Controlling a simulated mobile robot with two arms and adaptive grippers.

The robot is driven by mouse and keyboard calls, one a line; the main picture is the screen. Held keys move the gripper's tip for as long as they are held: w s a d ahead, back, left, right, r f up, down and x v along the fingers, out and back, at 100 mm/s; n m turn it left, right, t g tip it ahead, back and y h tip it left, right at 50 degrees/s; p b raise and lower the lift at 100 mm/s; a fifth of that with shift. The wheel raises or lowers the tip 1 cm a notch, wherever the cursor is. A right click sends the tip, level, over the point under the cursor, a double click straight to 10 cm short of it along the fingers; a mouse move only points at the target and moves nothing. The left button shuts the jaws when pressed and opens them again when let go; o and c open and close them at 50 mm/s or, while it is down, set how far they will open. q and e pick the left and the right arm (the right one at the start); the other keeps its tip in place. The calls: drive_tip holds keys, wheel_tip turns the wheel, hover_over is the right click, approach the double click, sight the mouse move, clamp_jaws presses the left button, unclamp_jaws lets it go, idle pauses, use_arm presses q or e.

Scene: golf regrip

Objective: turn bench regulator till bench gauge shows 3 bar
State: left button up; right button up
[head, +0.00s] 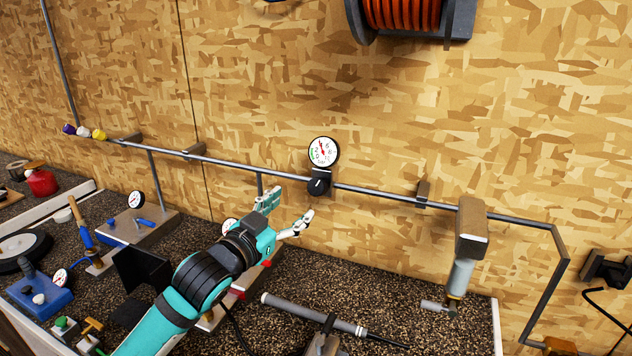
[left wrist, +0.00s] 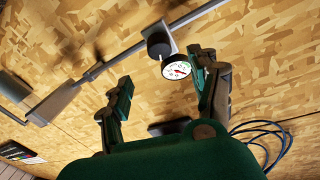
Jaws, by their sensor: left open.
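A black regulator knob (head: 319,186) sits on the metal air pipe along the wall, with a round white gauge (head: 323,152) right above it. I take these as the bench regulator and bench gauge. The needle points nearly straight up, slightly left; the exact reading is too small to tell. My left gripper (head: 285,212) is open and empty, below and left of the knob, apart from it. In the left wrist view the knob (left wrist: 158,43) and gauge (left wrist: 176,68) show beyond the spread fingers (left wrist: 165,90). My right gripper is not in view.
The air pipe (head: 380,193) runs across the wall. A grey-handled tool (head: 460,275) hangs at right from a block (head: 473,225). A shaft (head: 310,311) lies over the dark bench. Smaller gauges (head: 136,200) and blue parts (head: 40,292) stand at left. A hose reel (head: 405,15) is above.

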sight(315, 187)
use_arm(q)
drive_tip(key=p+x, duration=0.2)
drive_tip(key=x, duration=0.7)
drive_tip(key=shift+w+d, duration=0.1)
drive_tip(key=shift+w, duration=0.15)
drive_tip(key=shift+w+d, duration=0.3)
drive_tip(key=shift+w, duration=0.2)
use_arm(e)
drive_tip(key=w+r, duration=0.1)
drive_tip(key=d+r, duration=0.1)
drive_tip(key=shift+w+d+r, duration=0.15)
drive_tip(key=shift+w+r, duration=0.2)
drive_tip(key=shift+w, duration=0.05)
use_arm(q)
drive_tip(key=shift+c, duration=0.4)
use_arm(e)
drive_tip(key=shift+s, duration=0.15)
